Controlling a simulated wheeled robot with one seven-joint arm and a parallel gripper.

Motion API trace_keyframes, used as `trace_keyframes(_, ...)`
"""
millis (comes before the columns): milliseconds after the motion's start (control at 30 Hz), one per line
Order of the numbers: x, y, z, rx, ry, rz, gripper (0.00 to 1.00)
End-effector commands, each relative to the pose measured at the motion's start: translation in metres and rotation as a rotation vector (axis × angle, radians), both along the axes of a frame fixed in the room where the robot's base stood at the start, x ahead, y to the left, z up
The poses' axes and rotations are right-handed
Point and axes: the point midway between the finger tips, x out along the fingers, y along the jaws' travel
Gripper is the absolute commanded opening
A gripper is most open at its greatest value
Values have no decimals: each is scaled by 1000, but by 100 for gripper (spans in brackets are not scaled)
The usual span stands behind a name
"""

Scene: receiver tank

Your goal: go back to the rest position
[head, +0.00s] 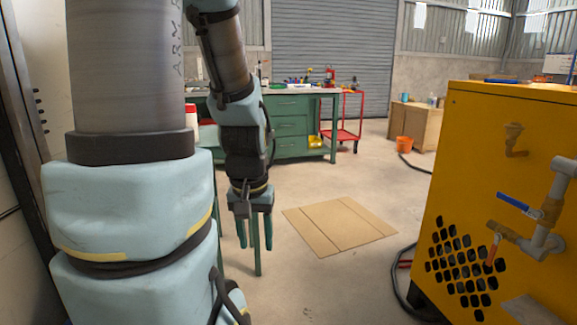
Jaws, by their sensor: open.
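My gripper (255,232) hangs pointing down at the end of my arm, left of the picture's middle. Its two teal fingers are apart with nothing between them. It is in front of the green workbench and left of a flat cardboard sheet (340,226) on the floor. My thick grey and pale blue arm links fill the left side and hide part of the room behind them.
A yellow machine (468,125) with a blue-handled valve (512,201) and pipes stands close on the right. A dark hose lies by its base. The middle floor is mostly open.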

Motion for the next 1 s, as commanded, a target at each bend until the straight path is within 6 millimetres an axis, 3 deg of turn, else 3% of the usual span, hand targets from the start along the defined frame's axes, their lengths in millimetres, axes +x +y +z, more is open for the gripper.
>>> trace_keyframes(33,0,0,34,0,0,0,51)
trace_keyframes(500,0,0,173,0,0,0,51)
trace_keyframes(700,0,0,198,0,0,0,51)
trace_keyframes(1000,0,0,198,0,0,0,51)
